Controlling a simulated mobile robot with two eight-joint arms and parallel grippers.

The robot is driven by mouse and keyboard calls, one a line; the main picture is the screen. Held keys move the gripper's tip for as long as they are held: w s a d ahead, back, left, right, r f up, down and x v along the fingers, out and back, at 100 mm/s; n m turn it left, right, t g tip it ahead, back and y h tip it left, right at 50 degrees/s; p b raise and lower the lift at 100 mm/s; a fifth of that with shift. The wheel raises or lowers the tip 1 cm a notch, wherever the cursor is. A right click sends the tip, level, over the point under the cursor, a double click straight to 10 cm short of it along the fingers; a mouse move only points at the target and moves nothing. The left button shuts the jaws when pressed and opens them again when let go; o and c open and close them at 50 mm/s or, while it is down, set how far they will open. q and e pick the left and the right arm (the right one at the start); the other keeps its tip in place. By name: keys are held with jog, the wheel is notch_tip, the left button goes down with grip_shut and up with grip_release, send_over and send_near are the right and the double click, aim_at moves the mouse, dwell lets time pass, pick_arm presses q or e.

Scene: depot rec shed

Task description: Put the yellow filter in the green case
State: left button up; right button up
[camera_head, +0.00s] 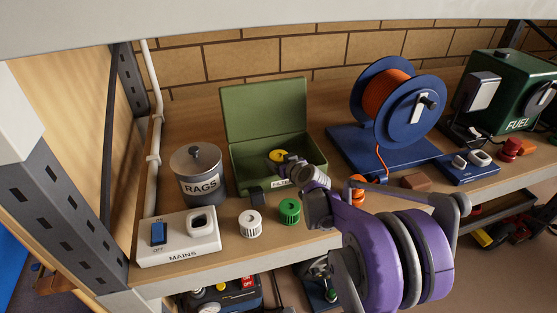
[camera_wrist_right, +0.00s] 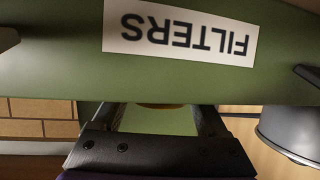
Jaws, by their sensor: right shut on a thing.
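The green case (camera_head: 236,178) stands open on the bench with its lid raised at the back. Its front carries a FILTERS label, which shows upside down in the right wrist view (camera_wrist_right: 180,32). The yellow filter (camera_head: 277,154) is at the tip of my right gripper (camera_head: 284,159), which is shut on it over the case's opening. In the right wrist view, a dark yellow sliver (camera_wrist_right: 160,105) shows between the fingers below the case's edge; the rest is hidden. I cannot tell whether the filter touches the case floor. My left gripper is not in view.
The RAGS tin (camera_head: 201,178) is left, the MAINS switch box (camera_head: 179,238) front left. The cable reel (camera_head: 398,105) is right.

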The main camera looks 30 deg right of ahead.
jog(key=shift+f, duration=0.55)
